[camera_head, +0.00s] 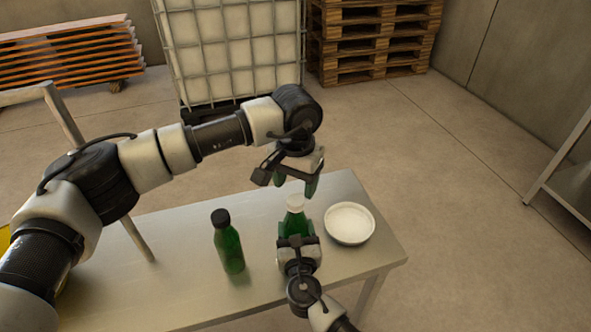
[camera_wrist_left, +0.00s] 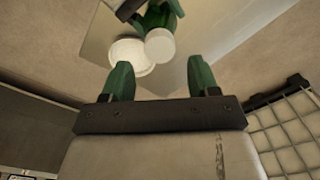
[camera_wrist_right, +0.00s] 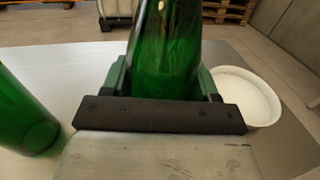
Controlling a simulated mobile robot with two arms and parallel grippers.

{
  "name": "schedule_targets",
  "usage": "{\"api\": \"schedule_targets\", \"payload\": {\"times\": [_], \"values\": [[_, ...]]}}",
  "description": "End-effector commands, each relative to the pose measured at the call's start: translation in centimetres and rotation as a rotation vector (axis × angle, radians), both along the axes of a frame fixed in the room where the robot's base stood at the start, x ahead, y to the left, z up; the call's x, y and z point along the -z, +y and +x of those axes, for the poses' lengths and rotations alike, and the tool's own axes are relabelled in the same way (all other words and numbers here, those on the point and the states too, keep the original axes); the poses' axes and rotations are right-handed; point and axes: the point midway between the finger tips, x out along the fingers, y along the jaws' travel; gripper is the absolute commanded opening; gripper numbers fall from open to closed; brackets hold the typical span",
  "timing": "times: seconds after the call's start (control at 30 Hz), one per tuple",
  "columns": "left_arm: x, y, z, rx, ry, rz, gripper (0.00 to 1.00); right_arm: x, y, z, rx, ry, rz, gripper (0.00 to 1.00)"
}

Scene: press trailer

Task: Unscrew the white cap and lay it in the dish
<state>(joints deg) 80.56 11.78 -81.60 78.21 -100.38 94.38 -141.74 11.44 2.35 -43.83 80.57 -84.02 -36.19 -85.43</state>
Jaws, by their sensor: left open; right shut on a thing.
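A green bottle (camera_head: 293,225) with a white cap (camera_head: 295,201) stands upright on the table. My right gripper (camera_head: 297,241) is shut on this bottle's body; the right wrist view shows the green glass (camera_wrist_right: 165,60) between its fingers. My left gripper (camera_head: 296,186) is open and empty, above the bottle and apart from the cap. In the left wrist view the cap (camera_wrist_left: 160,45) lies beyond the open green fingertips (camera_wrist_left: 160,80). The white round dish (camera_head: 349,223) is on the table right of the bottle, and nothing shows in it.
A second green bottle (camera_head: 228,243) with a black cap stands left of the held one. The table (camera_head: 185,285) has free room at its front left. A caged white tank (camera_head: 235,50) and stacked pallets (camera_head: 375,40) stand behind on the floor.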

Motion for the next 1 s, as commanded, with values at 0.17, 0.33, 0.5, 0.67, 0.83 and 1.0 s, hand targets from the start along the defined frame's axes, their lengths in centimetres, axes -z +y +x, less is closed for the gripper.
{"api": "schedule_targets", "payload": {"times": [0.17, 0.33, 0.5, 0.67, 0.83, 1.0], "values": [[2.8, 0.0, 0.0, -0.001, 0.002, 0.001, 0.6, 0.0, 0.0, 0.0, 0.0, 0.001, 0.0, 0.0], [4.2, 0.0, 0.0, -0.001, 0.0, 0.0, 0.6, 0.0, 0.0, 0.0, 0.0, 0.001, 0.0, 0.0], [4.6, 0.0, 0.0, -0.001, -0.001, 0.0, 0.6, 0.0, 0.0, 0.0, 0.0, 0.001, 0.0, 0.0], [4.6, 0.0, 0.0, -0.001, -0.001, 0.0, 0.6, 0.0, 0.0, 0.0, 0.0, 0.001, 0.0, 0.0], [4.5, 0.0, 0.0, -0.002, -0.001, 0.0, 0.34, 0.0, 0.0, 0.0, 0.0, 0.001, 0.0, 0.0], [4.5, 0.0, 0.0, -0.002, -0.001, 0.0, 0.11, 0.0, 0.0, 0.0, 0.0, 0.001, 0.001, 0.0]]}}
